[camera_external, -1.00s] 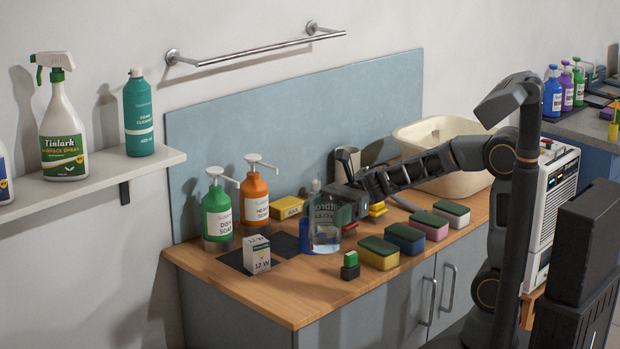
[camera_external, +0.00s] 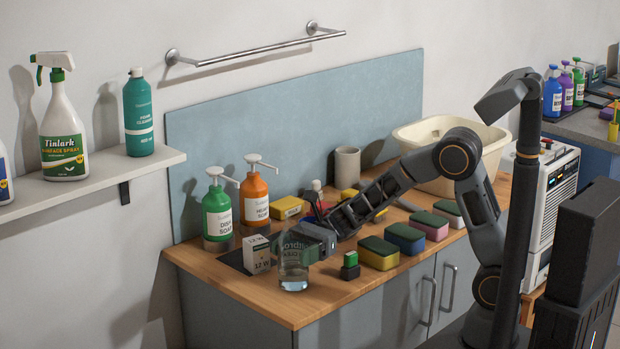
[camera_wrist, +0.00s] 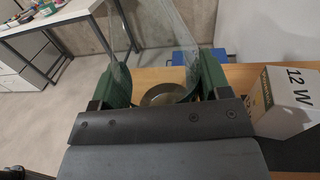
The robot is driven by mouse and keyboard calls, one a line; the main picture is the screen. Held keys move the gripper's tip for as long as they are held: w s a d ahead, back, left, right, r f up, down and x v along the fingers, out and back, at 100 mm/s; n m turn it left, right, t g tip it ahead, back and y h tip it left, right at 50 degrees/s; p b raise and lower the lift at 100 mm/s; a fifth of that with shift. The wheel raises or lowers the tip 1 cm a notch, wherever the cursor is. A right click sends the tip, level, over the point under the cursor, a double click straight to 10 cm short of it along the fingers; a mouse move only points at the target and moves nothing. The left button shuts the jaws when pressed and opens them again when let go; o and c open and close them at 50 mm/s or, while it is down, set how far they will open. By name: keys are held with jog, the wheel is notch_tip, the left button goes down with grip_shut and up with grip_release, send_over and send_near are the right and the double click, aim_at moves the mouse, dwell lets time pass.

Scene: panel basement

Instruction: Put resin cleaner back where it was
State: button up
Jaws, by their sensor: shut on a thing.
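A clear, see-through container (camera_external: 294,274) with pale lettering is in my gripper (camera_external: 294,250), near the counter's front left. The fingers are shut on its sides. Its lettering is only partly readable, so I cannot tell from it whether this is the resin cleaner. I cannot tell whether its base touches the counter. In the wrist view my gripper's green fingers (camera_wrist: 163,80) stand on both sides of the clear container (camera_wrist: 160,45), whose outline is faint. A teal bottle (camera_external: 139,118) stands upright on the wall shelf.
The white 12 W box (camera_external: 257,254) stands close left of my gripper; it also shows in the wrist view (camera_wrist: 287,103). Green (camera_external: 216,212) and orange (camera_external: 254,198) soap pumps stand behind.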

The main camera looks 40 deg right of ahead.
jog(key=shift+f+b, duration=0.25)
jog(key=shift+b, duration=0.1)
jog(key=o, duration=1.1)
jog(key=shift+c, duration=0.2)
jog(key=shift+r, duration=0.1)
jog(key=shift+r+p, duration=0.2)
jog(key=shift+p, duration=0.25)
jog(key=d, duration=0.2)
jog(key=d+b, duration=0.1)
jog(key=d, duration=0.2)
jog(key=w+d, duration=0.1)
jog(key=d, duration=0.1)
jog(key=shift+d+f+b, duration=0.1)
jog(key=shift+d+b, duration=0.15)
jog(key=shift+b, duration=0.1)
